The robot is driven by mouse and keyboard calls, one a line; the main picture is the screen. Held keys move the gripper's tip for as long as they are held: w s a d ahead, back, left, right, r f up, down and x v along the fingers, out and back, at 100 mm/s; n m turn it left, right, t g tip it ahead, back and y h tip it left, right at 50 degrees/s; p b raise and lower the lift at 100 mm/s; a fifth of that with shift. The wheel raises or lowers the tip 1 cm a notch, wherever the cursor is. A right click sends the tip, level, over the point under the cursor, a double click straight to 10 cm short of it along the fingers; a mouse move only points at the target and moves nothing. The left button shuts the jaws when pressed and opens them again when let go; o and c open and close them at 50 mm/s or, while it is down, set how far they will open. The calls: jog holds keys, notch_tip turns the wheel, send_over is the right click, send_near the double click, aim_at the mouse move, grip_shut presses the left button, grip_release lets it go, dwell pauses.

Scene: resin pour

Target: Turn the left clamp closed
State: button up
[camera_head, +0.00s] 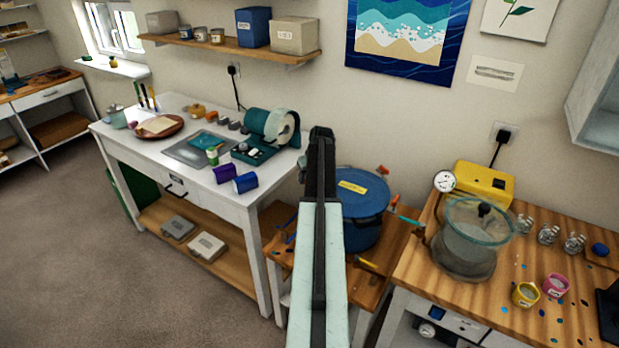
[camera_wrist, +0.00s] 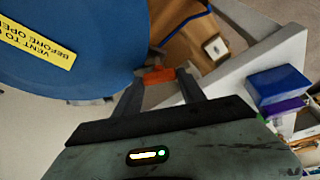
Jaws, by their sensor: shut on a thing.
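The blue pressure pot (camera_head: 365,205) stands on a low wooden stand, its lid marked with a yellow label. In the wrist view the pot's blue lid (camera_wrist: 75,65) fills the upper left. My gripper (camera_wrist: 162,75) is at the lid's edge, its two fingers shut on an orange clamp handle (camera_wrist: 158,76). In the head view my arm stands in front of the pot's left side and hides the left clamp and my fingers.
A white workbench (camera_head: 262,196) with tools, purple and blue boxes stands left of the pot. A wooden-topped bench (camera_head: 440,284) with a glass-lidded chamber (camera_head: 468,240), a yellow pump (camera_head: 485,183) and small cups stands close on the right. Open floor (camera_head: 60,240) lies at the far left.

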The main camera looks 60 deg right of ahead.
jog(key=m+g, duration=0.1)
jog(key=m, duration=0.2)
jog(key=m+g+h, duration=0.1)
jog(key=m, duration=0.3)
jog(key=shift+w+a+h, duration=0.1)
jog(key=shift+w+h, duration=0.05)
jog(key=shift+h, duration=0.15)
dwell(0.3)
jog(key=o, duration=1.4)
jog(key=shift+c, duration=0.2)
jog(key=p+v, duration=0.7)
jog(key=shift+a+r, duration=0.15)
jog(key=shift+r, duration=0.2)
